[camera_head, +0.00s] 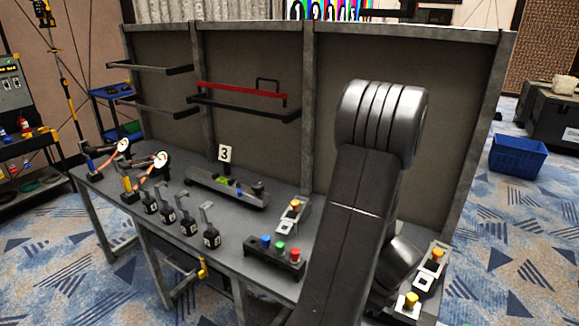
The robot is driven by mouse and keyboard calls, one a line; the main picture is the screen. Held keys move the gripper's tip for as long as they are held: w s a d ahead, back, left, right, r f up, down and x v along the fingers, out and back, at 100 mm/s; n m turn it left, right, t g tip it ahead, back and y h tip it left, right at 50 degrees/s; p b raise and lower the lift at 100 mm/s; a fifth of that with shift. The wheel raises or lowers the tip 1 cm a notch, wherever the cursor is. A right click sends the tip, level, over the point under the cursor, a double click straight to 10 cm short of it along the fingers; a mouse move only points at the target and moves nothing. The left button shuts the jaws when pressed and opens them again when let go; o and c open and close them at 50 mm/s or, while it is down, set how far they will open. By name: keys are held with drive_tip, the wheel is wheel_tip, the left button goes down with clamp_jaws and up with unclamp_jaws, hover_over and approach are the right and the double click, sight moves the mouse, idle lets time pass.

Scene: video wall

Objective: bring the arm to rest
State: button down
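My arm rises from the bottom edge, right of centre, in the head view, with a large ribbed grey joint at its top. A smaller rounded metallic part of my arm shows lower right, behind the thick link. I cannot make out my gripper's fingers; they are hidden or out of view. Nothing held can be seen. The arm stands in front of the grey workbench (225,243) and covers part of its right side.
The bench has a tall back panel (253,137) with shelves. On it stand a box with coloured buttons (276,257), several lever blocks (189,223) and a tray marked 3 (227,187). A blue crate (518,156) is on the floor at right.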

drive_tip(key=shift+w+d+n+b, duration=0.15)
drive_tip(key=shift+n+b, duration=0.1)
drive_tip(key=shift+n, duration=0.3)
drive_tip(key=shift+d+n+b, duration=0.15)
drive_tip(key=shift+n+b, duration=0.05)
drive_tip(key=shift+n, duration=0.35)
drive_tip(key=shift+r, duration=0.1)
drive_tip(key=shift+a+m, duration=0.1)
drive_tip(key=shift+m, duration=0.2)
